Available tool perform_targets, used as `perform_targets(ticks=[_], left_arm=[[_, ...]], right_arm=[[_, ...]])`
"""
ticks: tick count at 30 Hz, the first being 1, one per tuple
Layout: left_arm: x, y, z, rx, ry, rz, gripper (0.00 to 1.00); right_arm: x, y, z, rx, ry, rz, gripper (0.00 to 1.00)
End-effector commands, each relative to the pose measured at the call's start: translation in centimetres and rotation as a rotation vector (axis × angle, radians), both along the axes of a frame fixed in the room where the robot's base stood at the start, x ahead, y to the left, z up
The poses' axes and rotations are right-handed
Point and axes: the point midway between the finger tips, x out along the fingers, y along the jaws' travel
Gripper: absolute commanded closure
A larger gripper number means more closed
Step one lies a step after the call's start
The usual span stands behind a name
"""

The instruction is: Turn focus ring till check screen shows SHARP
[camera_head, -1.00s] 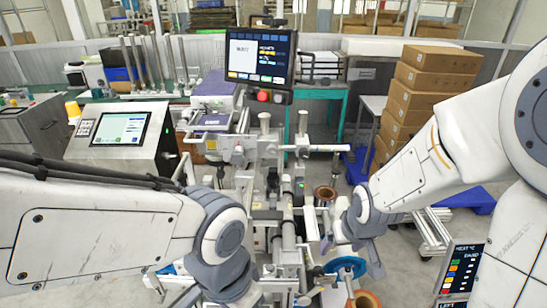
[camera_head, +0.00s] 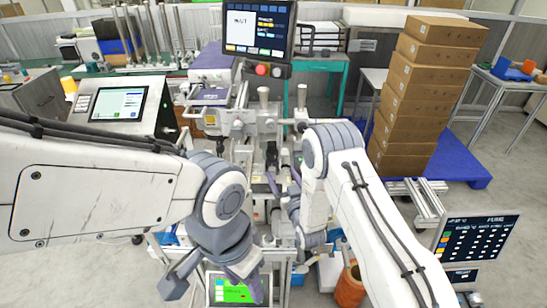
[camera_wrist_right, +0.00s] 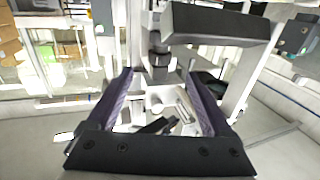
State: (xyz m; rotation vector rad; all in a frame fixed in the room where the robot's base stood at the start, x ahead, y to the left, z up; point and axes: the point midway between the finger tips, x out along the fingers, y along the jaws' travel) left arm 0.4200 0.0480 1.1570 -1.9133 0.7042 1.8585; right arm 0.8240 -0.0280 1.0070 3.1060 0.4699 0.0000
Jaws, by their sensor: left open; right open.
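A dark ringed cylinder (camera_wrist_right: 160,62), which looks like the lens with the focus ring, hangs beyond my right fingers in the right wrist view. My right gripper (camera_head: 283,188) is open at the middle of the machine; its purple fingers (camera_wrist_right: 163,108) stand apart with nothing clearly between them. My left gripper (camera_head: 212,276) is open and low in front of the machine. Below it is a small screen (camera_head: 232,292) with a green field, partly covered by the gripper; its text is unreadable. I cannot tell whether this is the check screen. A monitor (camera_head: 257,28) stands above the machine.
A grey console (camera_head: 120,104) with a screen stands at left. Stacked cartons (camera_head: 425,95) on a blue pallet stand at right. A dark panel (camera_head: 478,238) stands at lower right. Machine posts crowd my right gripper.

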Motion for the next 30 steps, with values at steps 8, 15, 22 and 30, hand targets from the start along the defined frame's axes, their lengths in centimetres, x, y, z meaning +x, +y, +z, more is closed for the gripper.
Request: perform_targets(ticks=[8,15,22,30], left_arm=[[0.0,0.0,1.7,0.000,0.000,0.001,0.50],[0.0,0.0,2.8,0.000,0.000,0.001,0.50],[0.0,0.0,3.2,0.000,0.000,0.001,0.50],[0.0,0.0,3.2,0.000,0.000,0.000,0.50]], right_arm=[[3.8,1.2,0.4,0.001,-0.005,0.000,0.15],[7.5,2.3,0.3,0.002,-0.003,-0.001,0.15],[9.3,2.8,0.1,0.001,0.000,-0.001,0.15],[9.7,2.9,0.1,0.000,0.000,-0.001,0.15]])
